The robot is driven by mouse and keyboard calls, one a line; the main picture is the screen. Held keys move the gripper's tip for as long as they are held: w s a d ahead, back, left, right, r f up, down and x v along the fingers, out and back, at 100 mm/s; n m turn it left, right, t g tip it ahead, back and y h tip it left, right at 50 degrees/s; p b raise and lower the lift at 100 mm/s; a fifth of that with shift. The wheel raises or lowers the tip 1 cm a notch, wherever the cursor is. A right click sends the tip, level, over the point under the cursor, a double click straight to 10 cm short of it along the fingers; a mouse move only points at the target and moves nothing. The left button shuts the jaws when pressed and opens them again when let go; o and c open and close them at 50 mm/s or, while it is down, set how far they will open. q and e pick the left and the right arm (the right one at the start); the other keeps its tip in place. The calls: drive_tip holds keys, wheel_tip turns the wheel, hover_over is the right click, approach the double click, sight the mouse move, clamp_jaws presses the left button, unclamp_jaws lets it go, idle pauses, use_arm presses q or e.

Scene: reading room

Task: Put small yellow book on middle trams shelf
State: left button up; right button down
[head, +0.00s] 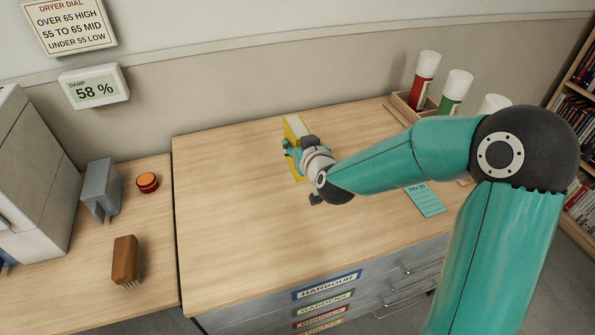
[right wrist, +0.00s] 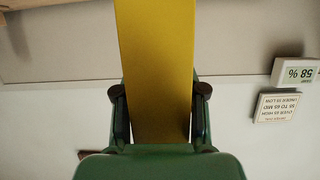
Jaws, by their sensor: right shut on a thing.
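The small yellow book (head: 293,128) stands upright at the back middle of the wooden desk in the head view. Its cover fills the middle of the right wrist view (right wrist: 158,70). My right gripper (head: 293,150) is shut on the book, with one finger on each side of it in the right wrist view (right wrist: 160,105). Whether the book's lower edge touches the desk is hard to tell. The middle trams shelf cannot be made out in these frames. My left gripper is not in view.
A box with red and green tubes (head: 424,80) stands at the desk's back right. A turquoise card (head: 425,200) lies near my right arm. A bookcase (head: 575,110) is at the far right. A brush (head: 125,260) and orange tin (head: 147,182) are left.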

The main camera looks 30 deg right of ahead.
wheel_tip(320, 180, down, 7)
drive_tip(key=shift+f, duration=0.15)
drive_tip(key=shift+s, duration=0.1)
drive_tip(key=shift+b, duration=0.3)
drive_tip(key=c, duration=1.1)
unclamp_jaws()
drive_tip(key=o, duration=0.4)
drive_tip(key=shift+o, duration=0.2)
